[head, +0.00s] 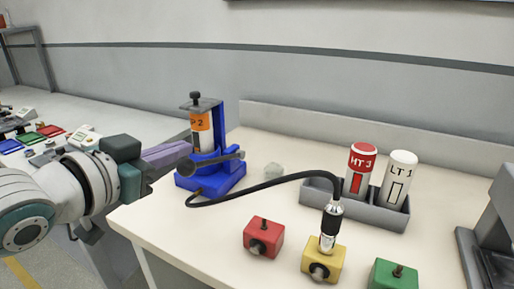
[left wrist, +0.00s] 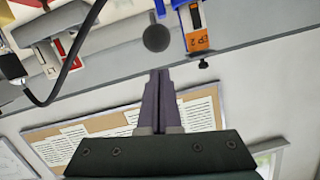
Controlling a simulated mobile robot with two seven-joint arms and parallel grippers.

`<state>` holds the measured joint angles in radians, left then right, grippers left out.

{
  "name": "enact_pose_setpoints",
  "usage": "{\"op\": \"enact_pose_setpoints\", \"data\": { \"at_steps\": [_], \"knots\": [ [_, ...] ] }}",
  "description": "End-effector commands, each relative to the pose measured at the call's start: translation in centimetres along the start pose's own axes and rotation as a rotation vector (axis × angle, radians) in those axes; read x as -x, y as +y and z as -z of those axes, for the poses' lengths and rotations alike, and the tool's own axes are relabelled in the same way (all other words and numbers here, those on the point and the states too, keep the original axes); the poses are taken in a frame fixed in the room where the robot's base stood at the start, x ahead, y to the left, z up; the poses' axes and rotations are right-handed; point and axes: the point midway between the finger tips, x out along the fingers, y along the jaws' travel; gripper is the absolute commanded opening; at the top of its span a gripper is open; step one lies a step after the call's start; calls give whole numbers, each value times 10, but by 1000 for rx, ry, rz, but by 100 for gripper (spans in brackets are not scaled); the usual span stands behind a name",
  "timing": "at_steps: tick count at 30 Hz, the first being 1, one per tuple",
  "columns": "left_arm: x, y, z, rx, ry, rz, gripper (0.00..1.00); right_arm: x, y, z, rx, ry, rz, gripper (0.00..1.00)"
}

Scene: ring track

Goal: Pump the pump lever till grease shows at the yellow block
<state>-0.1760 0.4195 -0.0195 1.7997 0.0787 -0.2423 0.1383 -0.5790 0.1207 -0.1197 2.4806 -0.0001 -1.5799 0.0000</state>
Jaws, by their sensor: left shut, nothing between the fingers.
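The blue grease pump (head: 217,150) stands on the table, with an orange-labelled cartridge (head: 202,122) in it. In the left wrist view the shut fingertips (left wrist: 160,72) point at a dark round knob (left wrist: 156,38), with a gap in the picture. The yellow block (head: 323,262) carries the hose coupler (head: 330,222) upright on top. I see no clear grease there. My right gripper is out of view.
The black hose (head: 270,184) arcs from the pump to the coupler. A red block (head: 263,237) and a green block (head: 393,275) flank the yellow one. A grey tray (head: 392,217) holds red (head: 360,160) and white (head: 402,165) cartridges.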

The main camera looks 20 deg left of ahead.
Motion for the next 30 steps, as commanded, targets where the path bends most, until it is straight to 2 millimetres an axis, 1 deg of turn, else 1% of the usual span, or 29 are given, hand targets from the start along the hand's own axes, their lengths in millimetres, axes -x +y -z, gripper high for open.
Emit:
{"op": "enact_pose_setpoints", "data": {
  "at_steps": [1, 4, 20, 26, 29, 30],
  "knots": [
    [-2, 0, -6, 0, 0, 0, 0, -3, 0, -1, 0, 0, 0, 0],
    [-3, 0, -11, -1, 1, 0, 0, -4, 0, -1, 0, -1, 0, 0],
    [-3, 1, -16, 0, 2, 0, 0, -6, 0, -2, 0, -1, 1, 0],
    [-3, 3, -27, 0, 2, 0, 0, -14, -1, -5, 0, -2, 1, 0],
    [-3, 5, -37, 0, 1, 0, 0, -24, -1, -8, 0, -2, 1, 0],
    [-3, 6, -43, 0, 1, 0, 0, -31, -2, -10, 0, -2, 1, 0]
  ]
}}
